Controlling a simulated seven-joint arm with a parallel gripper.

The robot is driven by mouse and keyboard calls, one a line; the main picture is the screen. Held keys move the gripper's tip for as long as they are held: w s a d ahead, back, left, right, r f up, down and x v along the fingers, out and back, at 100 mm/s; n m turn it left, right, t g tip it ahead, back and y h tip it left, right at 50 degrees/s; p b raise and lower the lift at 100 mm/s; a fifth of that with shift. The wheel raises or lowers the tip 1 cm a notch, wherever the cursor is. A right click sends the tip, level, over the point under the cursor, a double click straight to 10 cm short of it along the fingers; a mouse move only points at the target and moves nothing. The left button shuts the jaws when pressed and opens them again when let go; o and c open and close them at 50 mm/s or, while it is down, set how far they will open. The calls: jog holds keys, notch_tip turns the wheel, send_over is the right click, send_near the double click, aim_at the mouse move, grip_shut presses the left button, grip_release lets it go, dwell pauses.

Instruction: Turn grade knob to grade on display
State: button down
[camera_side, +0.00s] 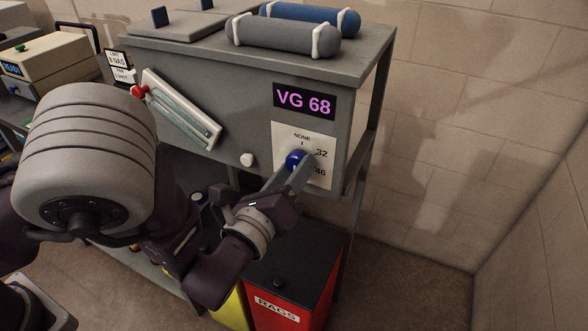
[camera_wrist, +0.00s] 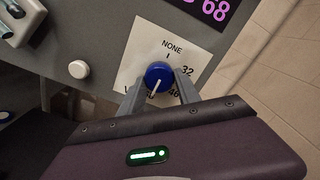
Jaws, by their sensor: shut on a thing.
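The blue grade knob (camera_side: 295,160) sits on a white dial plate (camera_side: 318,143) on the grey cabinet's front. It also shows in the wrist view (camera_wrist: 158,72). My gripper (camera_side: 297,167) is shut on the knob, one finger on each side. In the wrist view, the knob's white pointer line points down and slightly left, away from NONE. NONE is at the top of the plate, 32 at the right and 46 at lower right. A lower-left label is mostly hidden by my gripper. The display (camera_side: 304,101) above the plate reads VG 68.
A white button (camera_side: 247,159) is left of the plate. A sloped gauge with a red knob (camera_side: 139,92) is further left. Grey and blue cylinders (camera_side: 283,36) lie on top of the cabinet. A red RAGS bin (camera_side: 293,275) stands below. Free room lies right of the cabinet.

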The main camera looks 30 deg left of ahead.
dwell(0.3)
jog(key=c, duration=0.9)
grip_release()
jog(key=shift+o, duration=0.2)
jog(key=s, duration=0.7)
